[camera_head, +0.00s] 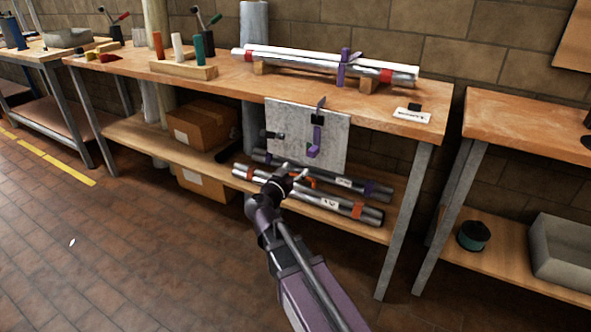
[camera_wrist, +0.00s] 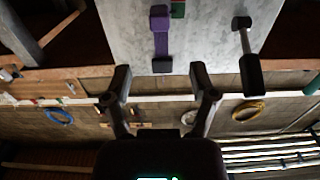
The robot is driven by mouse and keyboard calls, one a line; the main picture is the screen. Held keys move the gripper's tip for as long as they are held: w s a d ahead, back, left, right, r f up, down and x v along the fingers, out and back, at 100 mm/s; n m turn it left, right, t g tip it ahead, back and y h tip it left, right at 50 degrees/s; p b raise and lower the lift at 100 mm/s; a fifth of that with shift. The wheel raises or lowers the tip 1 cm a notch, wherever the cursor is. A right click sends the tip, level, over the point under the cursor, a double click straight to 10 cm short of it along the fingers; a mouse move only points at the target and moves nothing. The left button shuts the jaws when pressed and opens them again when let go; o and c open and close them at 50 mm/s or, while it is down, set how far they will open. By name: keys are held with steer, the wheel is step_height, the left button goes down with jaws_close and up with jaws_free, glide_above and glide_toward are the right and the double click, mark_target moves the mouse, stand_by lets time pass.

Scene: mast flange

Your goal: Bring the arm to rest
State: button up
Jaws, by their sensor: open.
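My arm reaches from the bottom of the head view up to the front of the workbench (camera_head: 226,83). My gripper (camera_head: 294,170) is just in front of the lower part of a grey panel (camera_head: 338,130) hanging at the bench's front edge. In the wrist view my gripper (camera_wrist: 160,80) has its two black fingers spread, with nothing between them. The grey panel (camera_wrist: 205,30) fills the upper middle there, with a purple piece (camera_wrist: 160,40) and a black-handled tool (camera_wrist: 252,72) on it. The fingertips overlap its lower edge; I cannot tell whether they touch it.
Banded metal poles (camera_head: 320,204) lie on the lower shelf, close behind my gripper. More poles (camera_head: 330,63) rest on blocks on the benchtop. A second bench (camera_head: 530,115) is at right. The brick floor (camera_head: 130,250) at left is mostly clear.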

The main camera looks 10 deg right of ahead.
steer(key=shift+d+f, duration=0.1)
steer(key=s+d+f+n+g+y, duration=0.1)
steer(key=s+d+f+g+y, duration=0.1)
steer(key=s+d+f+g, duration=0.75)
steer(key=s+a+f+n+g+y, duration=0.3)
steer(key=s+f+n+g+y, duration=0.25)
steer(key=s+f+y, duration=0.35)
step_height(320, 180, up, 39)
steer(key=s+p, duration=0.1)
steer(key=p, duration=3.7)
steer(key=shift+f+n+p, duration=0.15)
steer(key=shift+n+p, duration=0.2)
steer(key=shift+d, duration=0.1)
